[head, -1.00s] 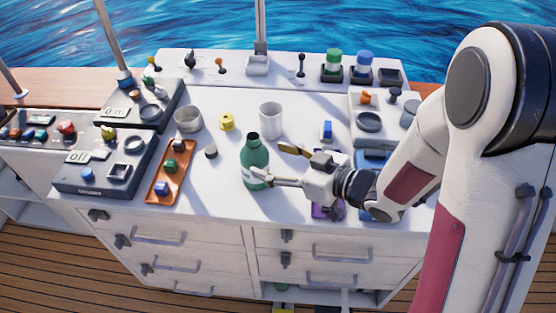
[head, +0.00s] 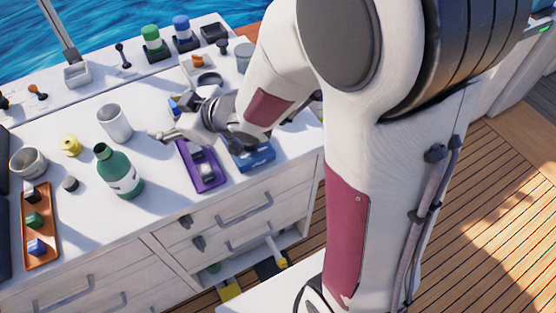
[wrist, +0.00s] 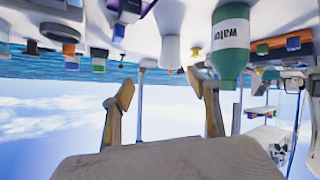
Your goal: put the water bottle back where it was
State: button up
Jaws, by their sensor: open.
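The green water bottle (head: 118,173) with a dark cap and white label stands upright on the white counter. It also shows in the upside-down wrist view (wrist: 230,48), where its label reads "water". My gripper (head: 161,133) is to the right of the bottle, clear of it and above the counter. In the wrist view its two fingers (wrist: 160,88) are spread apart with nothing held between them. The bottle is beside the fingers, not between them.
An orange tray (head: 42,260), a grey bowl (head: 28,163) and a yellow spool (head: 71,147) are left. Counter (head: 97,225) in front is clear.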

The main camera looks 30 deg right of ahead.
jog(key=s+d+r+m+h, duration=0.3)
jog(key=s+d, duration=0.1)
jog(key=d, duration=0.2)
jog(key=s+d+r+m+h, duration=0.2)
jog(key=s+d+r+h, duration=0.15)
jog(key=d, duration=0.35)
jog(key=s+m+g, duration=0.4)
jog(key=s+g, duration=0.1)
jog(key=s, duration=1.4)
jog(key=shift+s+a+r, duration=0.15)
jog(key=shift+a+r, duration=0.2)
